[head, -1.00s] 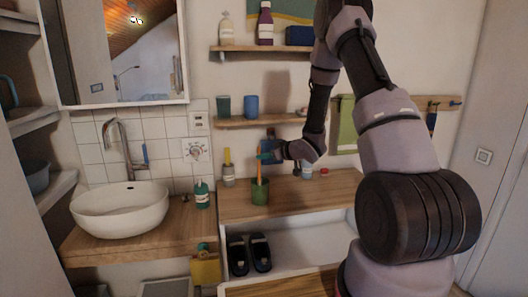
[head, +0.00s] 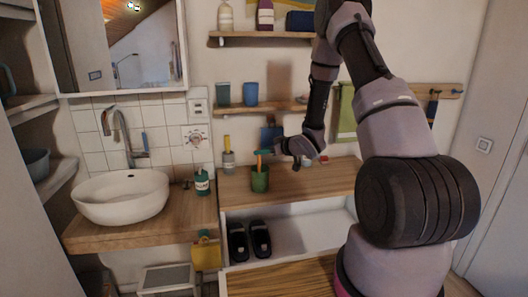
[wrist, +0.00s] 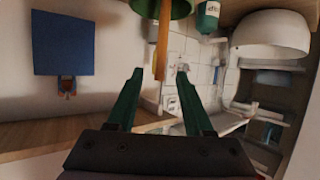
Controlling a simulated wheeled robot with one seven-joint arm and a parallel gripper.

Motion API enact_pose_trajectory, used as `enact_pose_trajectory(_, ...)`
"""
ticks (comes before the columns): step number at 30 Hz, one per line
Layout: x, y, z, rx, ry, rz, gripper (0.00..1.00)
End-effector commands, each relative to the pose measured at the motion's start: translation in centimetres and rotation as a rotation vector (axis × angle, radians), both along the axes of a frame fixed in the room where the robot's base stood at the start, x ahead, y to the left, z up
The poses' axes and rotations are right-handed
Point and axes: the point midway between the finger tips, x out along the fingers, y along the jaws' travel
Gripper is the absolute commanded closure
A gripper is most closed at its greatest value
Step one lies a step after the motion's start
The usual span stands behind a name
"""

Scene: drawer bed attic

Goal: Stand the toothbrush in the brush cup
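The green brush cup (head: 260,181) stands on the wooden counter right of the basin; it also shows at the top of the wrist view (wrist: 176,9). The orange toothbrush (head: 259,163) stands in the cup, nearly upright, with its handle (wrist: 162,45) rising above the rim. Its lower end is hidden inside the cup. My gripper (head: 266,152) is level with the brush's upper part, just above the cup. In the wrist view my gripper (wrist: 160,72) has its two green fingers spread, with the brush between them in the picture and a gap on both sides.
A blue panel (wrist: 72,44) hangs on the wall behind. Below the counter, dark slippers (head: 249,240) lie in an open white compartment. The counter's front right is clear.

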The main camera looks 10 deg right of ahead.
Motion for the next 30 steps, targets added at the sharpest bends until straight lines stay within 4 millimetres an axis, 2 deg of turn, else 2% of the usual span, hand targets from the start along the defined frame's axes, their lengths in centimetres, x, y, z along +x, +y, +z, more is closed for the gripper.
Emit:
enact_pose_trajectory(11, -0.6, -0.6, 0.3, -0.001, 0.001, -0.003, 0.5)
enact_pose_trajectory(24, -6.8, -4.7, 3.5, 0.0, -0.001, -0.002, 0.5)
enact_pose_trajectory(30, -8.1, -5.5, 4.1, 0.0, 0.0, 0.0, 0.5)
